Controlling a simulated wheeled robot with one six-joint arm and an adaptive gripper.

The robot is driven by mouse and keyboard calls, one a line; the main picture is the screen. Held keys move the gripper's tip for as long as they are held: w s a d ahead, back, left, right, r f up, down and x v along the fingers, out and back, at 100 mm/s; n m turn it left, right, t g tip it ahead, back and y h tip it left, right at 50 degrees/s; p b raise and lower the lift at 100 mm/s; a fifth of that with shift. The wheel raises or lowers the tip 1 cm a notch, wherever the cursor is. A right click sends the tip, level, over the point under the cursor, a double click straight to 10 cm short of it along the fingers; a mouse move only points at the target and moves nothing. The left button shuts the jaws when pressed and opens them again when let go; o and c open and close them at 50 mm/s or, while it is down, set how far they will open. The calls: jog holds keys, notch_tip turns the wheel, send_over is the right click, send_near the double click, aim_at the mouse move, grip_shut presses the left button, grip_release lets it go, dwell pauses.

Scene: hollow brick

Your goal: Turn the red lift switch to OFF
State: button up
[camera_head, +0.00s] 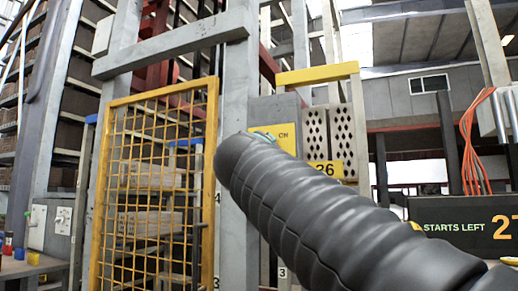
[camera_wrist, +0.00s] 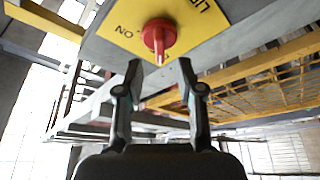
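The red lift switch (camera_wrist: 158,36) is a round knob with a handle, on a yellow plate (camera_wrist: 195,18) fixed to a grey box. The plate's lettering appears upside down in the wrist view; ON and part of LIFT can be read. The handle points down in that view, toward my gripper (camera_wrist: 160,78). My gripper is open and empty, its two fingertips apart just short of the knob, with no clear contact. In the head view the plate (camera_head: 287,138) shows beside my arm, which hides the knob and most of my gripper.
A yellow mesh gate (camera_head: 212,150) stands left of the grey post (camera_head: 236,95). Perforated panels (camera_head: 328,135) and a yellow 26 sign (camera_head: 328,168) are right of the switch box. A dark "STARTS LEFT" display (camera_head: 460,227) is at the right.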

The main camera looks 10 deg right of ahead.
jog(key=v, duration=0.7)
jog(key=shift+s, duration=0.2)
jog(key=shift+f, duration=0.1)
notch_tip(320, 180, down, 26)
jog(key=w+a+g+y, duration=0.1)
jog(key=a+g+y, duration=0.1)
jog(key=g+y, duration=0.35)
jog(key=s+d+f+m+g, duration=0.2)
jog(key=s+f, duration=0.4)
jog(key=f, duration=0.3)
jog(key=s+d+f+m+g+y, duration=0.1)
jog(key=s+d+f+m+g, duration=0.1)
jog(key=s+f, duration=0.5)
jog(key=s+d+f+m+g, duration=0.1)
jog(key=s+f+g, duration=0.3)
jog(key=f, duration=0.9)
jog(key=shift+s+d+f+m+g, duration=0.25)
jog(key=shift+s+d+m+g, duration=0.2)
jog(key=shift+s, duration=0.95)
